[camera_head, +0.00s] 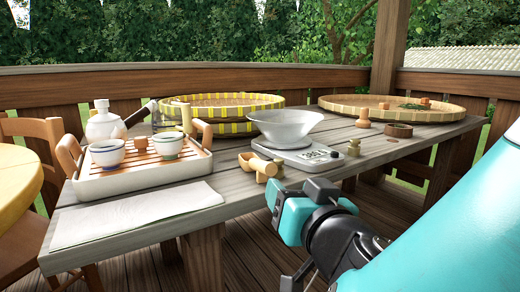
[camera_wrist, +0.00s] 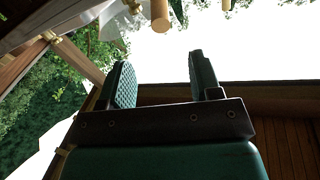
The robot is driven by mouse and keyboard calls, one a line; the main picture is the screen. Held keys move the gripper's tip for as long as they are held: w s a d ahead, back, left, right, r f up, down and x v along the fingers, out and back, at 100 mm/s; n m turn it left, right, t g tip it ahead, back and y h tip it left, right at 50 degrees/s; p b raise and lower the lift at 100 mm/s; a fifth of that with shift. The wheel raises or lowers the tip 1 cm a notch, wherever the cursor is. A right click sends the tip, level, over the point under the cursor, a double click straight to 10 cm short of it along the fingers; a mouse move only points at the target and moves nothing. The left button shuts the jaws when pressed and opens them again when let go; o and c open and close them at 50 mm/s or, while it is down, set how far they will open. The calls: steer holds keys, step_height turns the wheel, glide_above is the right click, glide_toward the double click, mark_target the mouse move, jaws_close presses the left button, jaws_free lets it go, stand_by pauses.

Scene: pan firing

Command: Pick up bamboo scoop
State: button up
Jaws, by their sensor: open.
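The bamboo scoop (camera_head: 262,166), light tan with a short handle, lies near the front edge of the wooden table, just left of the scale. My gripper (camera_head: 296,190) is in front of the table edge, below and to the right of the scoop, and apart from it. In the wrist view my gripper (camera_wrist: 162,75) shows two dark green padded fingers spread apart with nothing between them. A tan rounded wooden piece (camera_wrist: 160,15) shows at the top of that view; I cannot tell whether it is the scoop.
A digital scale (camera_head: 312,157) holds a clear bowl (camera_head: 286,124). A white tray (camera_head: 135,186) with two cups stands left, behind a pale cloth (camera_head: 135,213). Small wooden items stand right of the scale. Woven trays (camera_head: 392,115) lie farther back.

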mark_target(268, 169)
steer(key=p+x, duration=0.2)
steer(key=x, duration=0.4)
steer(key=shift+w, duration=0.2)
steer(key=p+x, duration=0.2)
steer(key=x, duration=0.2)
steer(key=shift+w+a+f, duration=0.1)
steer(key=shift+w+a, duration=0.1)
steer(key=shift+a, duration=0.1)
steer(key=shift+w+a+f, duration=0.15)
steer(key=shift+w, duration=0.1)
steer(key=shift+c, duration=0.5)
jaws_close()
